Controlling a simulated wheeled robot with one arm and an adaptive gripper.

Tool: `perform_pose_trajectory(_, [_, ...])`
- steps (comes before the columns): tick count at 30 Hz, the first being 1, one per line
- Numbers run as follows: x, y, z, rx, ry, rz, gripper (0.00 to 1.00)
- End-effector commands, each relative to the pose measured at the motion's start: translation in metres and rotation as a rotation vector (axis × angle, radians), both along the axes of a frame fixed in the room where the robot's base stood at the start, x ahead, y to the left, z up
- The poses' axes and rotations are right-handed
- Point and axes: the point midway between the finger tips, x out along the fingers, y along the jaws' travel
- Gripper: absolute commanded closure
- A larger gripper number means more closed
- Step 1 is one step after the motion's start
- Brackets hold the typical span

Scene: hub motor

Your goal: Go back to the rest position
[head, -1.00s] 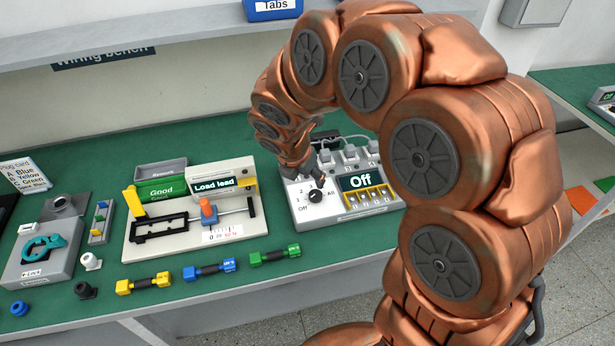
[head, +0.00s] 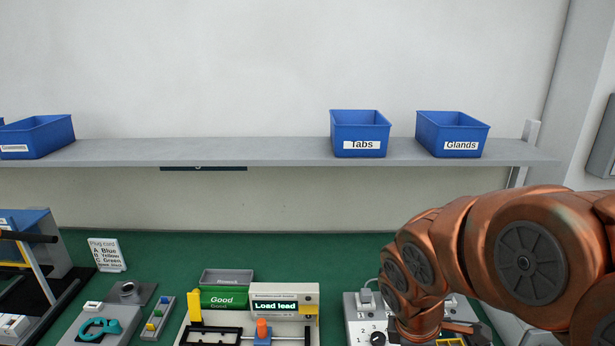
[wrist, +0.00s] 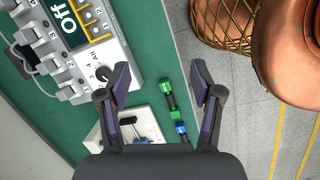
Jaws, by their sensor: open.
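My gripper (wrist: 160,78) is open and empty in the wrist view, its two dark fingers spread apart. It points down near the bench's front edge, beside the white switch box (wrist: 88,68) with the "Off" display and black knob (wrist: 104,74). In the head view my copper arm reaches in from the right. It covers much of the switch box, whose knob (head: 377,338) shows at the lower edge. The fingers cannot be made out in the head view.
Green (wrist: 166,86) and blue (wrist: 181,131) cable pieces lie on the green bench. The "Load lead" fixture (head: 283,298) and the green "Good" bin (head: 225,298) stand left of my arm. A shelf (head: 270,157) holds blue bins. A wicker basket (wrist: 228,22) stands on the floor.

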Motion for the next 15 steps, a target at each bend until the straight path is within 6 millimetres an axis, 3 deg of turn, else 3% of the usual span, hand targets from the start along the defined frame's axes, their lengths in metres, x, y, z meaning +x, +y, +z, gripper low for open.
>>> perform_pose_trajectory(3, [-0.042,-0.005,0.008,0.042,-0.008,-0.286,0.35])
perform_pose_trajectory(9, [-0.107,0.000,0.016,0.101,-0.009,-0.764,0.35])
perform_pose_trajectory(15, [-0.155,0.013,0.018,0.132,0.016,-1.125,0.35])
